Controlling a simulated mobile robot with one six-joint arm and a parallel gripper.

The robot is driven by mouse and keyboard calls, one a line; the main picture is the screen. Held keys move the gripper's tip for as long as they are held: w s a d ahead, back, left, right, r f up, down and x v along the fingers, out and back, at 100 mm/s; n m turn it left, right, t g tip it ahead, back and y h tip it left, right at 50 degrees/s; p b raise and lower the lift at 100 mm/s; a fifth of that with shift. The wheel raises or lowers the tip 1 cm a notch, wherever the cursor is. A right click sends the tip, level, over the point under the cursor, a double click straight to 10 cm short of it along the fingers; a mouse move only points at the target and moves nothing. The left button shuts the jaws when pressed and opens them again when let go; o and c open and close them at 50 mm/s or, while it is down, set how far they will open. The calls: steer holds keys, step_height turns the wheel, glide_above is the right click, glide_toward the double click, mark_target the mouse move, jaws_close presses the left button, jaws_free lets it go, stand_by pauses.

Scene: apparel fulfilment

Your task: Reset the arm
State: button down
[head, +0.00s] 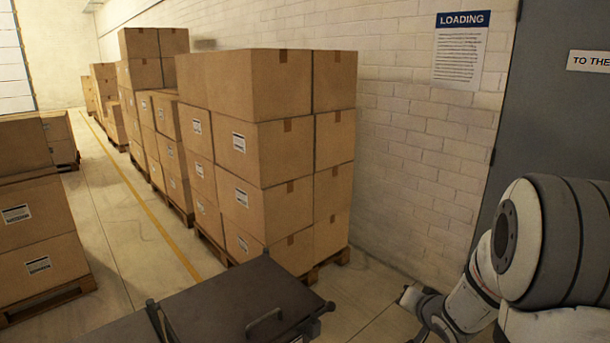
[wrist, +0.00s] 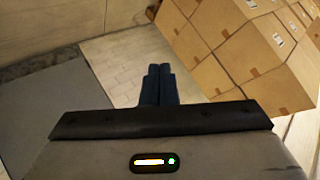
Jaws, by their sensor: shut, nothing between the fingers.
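My arm shows at the right edge of the head view, bent, with its lower links reaching down to the bottom of the picture. The gripper end is not clearly seen there. In the wrist view my gripper (wrist: 159,72) is shut, its two dark fingers side by side with nothing between them.
Cardboard boxes (head: 285,150) stand stacked on pallets along the white brick wall (head: 410,130); they also show in the wrist view (wrist: 235,45). More boxes (head: 40,225) stand at left. A grey door (head: 555,90) is at right. A floor lane with a yellow line (head: 150,210) lies between the stacks.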

steer(key=s+a+r+n+g, duration=0.3)
steer(key=s+a+r+g, duration=0.1)
steer(key=s, duration=0.8)
steer(key=s+a+r+n+g+h, duration=0.1)
steer(key=s+a+r+n+g, duration=0.2)
steer(key=s, duration=1)
steer(key=a+r+g, duration=0.1)
steer(key=a+r, duration=0.1)
steer(key=a, duration=0.1)
steer(key=shift+a+r, duration=0.15)
steer(key=c, duration=2.1)
jaws_free()
steer(key=shift+s, duration=0.1)
steer(key=shift+c, duration=0.2)
